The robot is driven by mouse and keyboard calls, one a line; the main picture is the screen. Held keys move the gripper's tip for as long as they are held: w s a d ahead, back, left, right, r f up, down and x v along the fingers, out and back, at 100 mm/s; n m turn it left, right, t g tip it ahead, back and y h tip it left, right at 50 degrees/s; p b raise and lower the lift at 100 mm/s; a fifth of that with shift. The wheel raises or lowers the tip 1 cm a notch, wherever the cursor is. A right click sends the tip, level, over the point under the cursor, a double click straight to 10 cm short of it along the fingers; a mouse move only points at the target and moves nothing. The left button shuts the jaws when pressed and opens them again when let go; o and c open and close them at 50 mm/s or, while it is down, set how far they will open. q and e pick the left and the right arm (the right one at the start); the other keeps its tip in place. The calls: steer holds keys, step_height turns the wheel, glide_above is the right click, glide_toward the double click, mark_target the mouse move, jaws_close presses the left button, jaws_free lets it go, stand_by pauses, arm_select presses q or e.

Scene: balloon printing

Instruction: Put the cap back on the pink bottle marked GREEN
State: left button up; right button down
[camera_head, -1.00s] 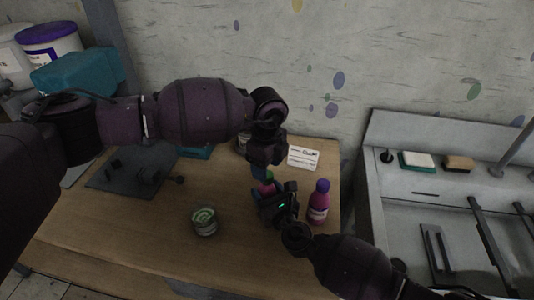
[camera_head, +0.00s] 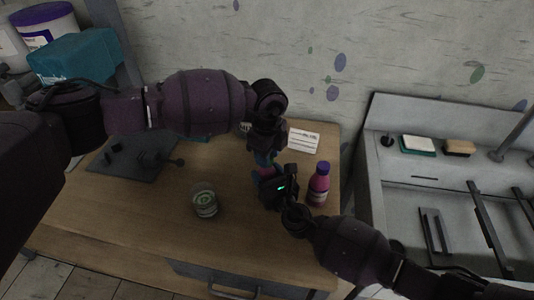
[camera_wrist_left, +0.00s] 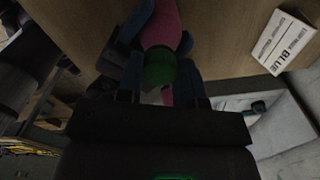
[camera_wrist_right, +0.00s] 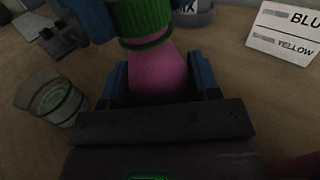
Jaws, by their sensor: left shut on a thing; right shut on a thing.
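The pink bottle (camera_wrist_right: 155,70) is upright in my right gripper (camera_head: 274,186), whose blue fingers close around its body. The green cap (camera_wrist_right: 142,22) sits at the bottle's neck, its lower rim meeting the pink shoulder; I cannot tell how tightly it is on. My left gripper (camera_head: 263,158) reaches down from above and is shut on the cap. The left wrist view shows the green cap (camera_wrist_left: 160,68) in front of the pink bottle (camera_wrist_left: 163,22). The bottle's marking is hidden. In the head view the grippers hide most of the bottle.
A pink bottle with a purple cap (camera_head: 319,185) stands close to the right gripper. A glass jar (camera_head: 205,200) stands left on the wooden table (camera_head: 140,225). A dark mat (camera_head: 125,165) is at left, a sink (camera_head: 400,190) at right.

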arm_select(q)
steer(key=m, duration=1.1)
steer(key=shift+m, duration=0.3)
steer(key=m, duration=0.5)
steer(key=shift+m, duration=0.3)
steer(key=m, duration=0.5)
steer(key=shift+m, duration=0.4)
steer(key=m, duration=0.4)
steer(key=shift+f, duration=0.1)
steer(key=m, duration=0.8)
steer(key=shift+m, duration=0.4)
steer(key=m, duration=0.4)
steer(key=shift+m, duration=0.4)
steer(key=o, duration=1)
